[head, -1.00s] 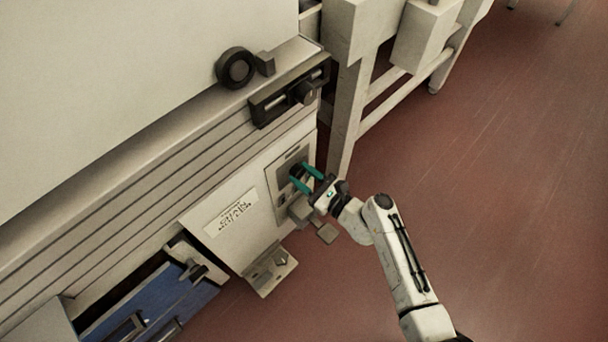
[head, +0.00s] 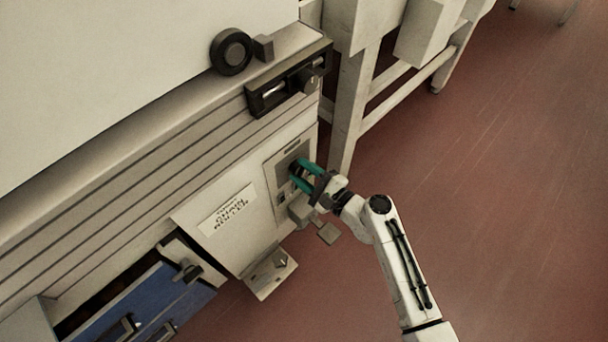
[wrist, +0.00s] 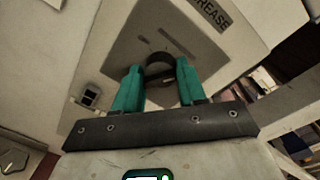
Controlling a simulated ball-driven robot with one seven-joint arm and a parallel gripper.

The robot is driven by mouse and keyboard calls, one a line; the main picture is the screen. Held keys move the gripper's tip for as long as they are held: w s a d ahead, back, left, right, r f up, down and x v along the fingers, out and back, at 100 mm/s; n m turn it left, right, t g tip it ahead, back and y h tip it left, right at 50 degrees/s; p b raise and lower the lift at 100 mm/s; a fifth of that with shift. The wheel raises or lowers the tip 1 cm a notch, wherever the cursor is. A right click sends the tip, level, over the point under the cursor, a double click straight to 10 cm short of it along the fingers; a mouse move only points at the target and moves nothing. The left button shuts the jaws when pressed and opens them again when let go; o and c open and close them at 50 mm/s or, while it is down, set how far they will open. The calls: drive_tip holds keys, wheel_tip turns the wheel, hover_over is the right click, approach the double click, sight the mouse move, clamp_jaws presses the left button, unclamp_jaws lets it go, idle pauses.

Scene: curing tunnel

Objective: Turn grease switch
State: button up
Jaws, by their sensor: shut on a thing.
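The grease switch (wrist: 160,68) is a dark round knob on a grey plate (wrist: 203,52) fixed to the machine's pale front panel. A label reading "GREASE" (wrist: 210,13) sits above it in the wrist view. My gripper (wrist: 158,88) has teal fingers, one on each side of the knob, and is shut on it. In the head view my gripper (head: 303,175) reaches the plate from the right, and its fingers hide most of the knob.
A small dark socket or rocker (wrist: 90,95) is left of the knob. A black latch (head: 290,83) and a round black wheel (head: 231,51) are above. An open blue drawer (head: 150,300) is at lower left. A white frame leg (head: 350,110) stands behind; red floor is clear at right.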

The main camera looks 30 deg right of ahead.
drive_tip(key=n+h+b, duration=0.1)
drive_tip(key=n+b, duration=0.5)
drive_tip(key=n, duration=0.4)
drive_tip(key=shift+b, duration=0.3)
drive_tip(key=shift+r, duration=0.1)
idle(0.3)
drive_tip(key=o, duration=1)
drive_tip(key=v, duration=1)
drive_tip(key=shift+s, duration=0.4)
